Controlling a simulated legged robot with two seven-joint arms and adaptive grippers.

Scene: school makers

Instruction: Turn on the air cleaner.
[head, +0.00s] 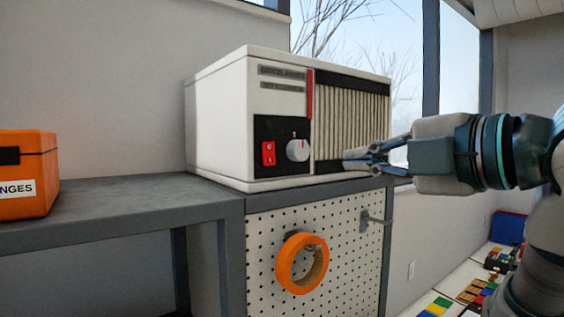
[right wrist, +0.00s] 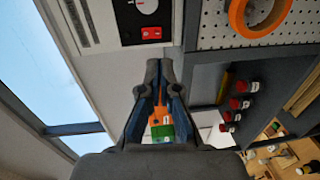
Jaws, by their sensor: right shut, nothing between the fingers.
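The air cleaner (head: 222,128) is a white box with a ribbed grille, standing on the grey cabinet in the middle of the head view. Its black panel carries a red rocker switch (head: 268,153) and a white round knob (head: 297,150). My right gripper (head: 352,160) is shut and empty in front of the grille, to the right of the knob; I cannot tell whether it touches the grille. In the right wrist view the gripper (right wrist: 158,68) points toward the panel, with the red switch (right wrist: 151,33) just beyond the fingertips. My left gripper is not in view.
An orange box (head: 25,185) sits on the grey bench at the left. An orange ring (head: 284,262) hangs on the pegboard below the air cleaner, with a metal hook (head: 374,218) beside it. Toy bricks (head: 437,307) lie on the floor at lower right.

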